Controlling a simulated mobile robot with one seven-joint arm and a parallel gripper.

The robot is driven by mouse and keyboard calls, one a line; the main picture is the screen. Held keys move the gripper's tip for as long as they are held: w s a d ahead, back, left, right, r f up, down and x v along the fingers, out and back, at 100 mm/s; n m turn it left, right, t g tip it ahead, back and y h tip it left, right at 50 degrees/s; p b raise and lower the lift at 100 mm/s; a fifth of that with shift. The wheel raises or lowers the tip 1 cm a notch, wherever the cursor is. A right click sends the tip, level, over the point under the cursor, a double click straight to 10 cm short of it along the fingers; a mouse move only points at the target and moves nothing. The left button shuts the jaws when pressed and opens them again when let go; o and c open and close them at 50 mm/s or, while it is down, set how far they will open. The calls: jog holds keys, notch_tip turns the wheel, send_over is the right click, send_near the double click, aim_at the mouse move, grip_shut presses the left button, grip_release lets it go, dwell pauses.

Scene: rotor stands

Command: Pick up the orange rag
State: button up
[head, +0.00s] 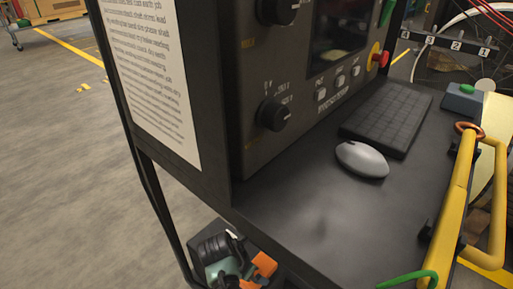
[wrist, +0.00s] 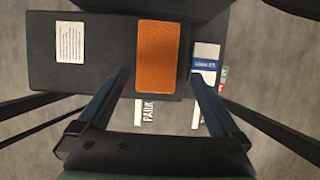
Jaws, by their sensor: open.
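The orange rag (wrist: 162,50) shows in the wrist view as a flat rectangle near the top middle. It lies on a dark flat surface (wrist: 110,78). My gripper (wrist: 160,74) is open, with one fingertip to each side of the rag's lower part in the picture. Nothing is held between the fingers. I cannot tell how high the fingertips are above the rag. In the head view I cannot pick out the rag or my gripper for certain.
A white label (wrist: 71,42) and a blue-and-white card (wrist: 205,62) flank the rag. In the head view, a dark desk (head: 300,215) carries a grey mouse (head: 362,160) and keyboard (head: 388,118). A yellow bar (head: 452,215) stands at right. Open floor (head: 70,180) lies left.

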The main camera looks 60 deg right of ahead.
jog(key=shift+w+b+x, duration=0.1)
jog(key=shift+b+x, duration=0.95)
jog(key=shift+x, duration=0.4)
jog(key=shift+w+b+x, duration=0.15)
jog(key=shift+b+x, duration=0.85)
jog(key=shift+x, duration=0.45)
jog(key=shift+d+r, duration=0.1)
jog(key=shift+d, duration=0.05)
jog(key=c, duration=1.2)
jog(key=shift+r, duration=0.1)
notch_tip(320, 180, up, 10)
jog(key=p, duration=0.6)
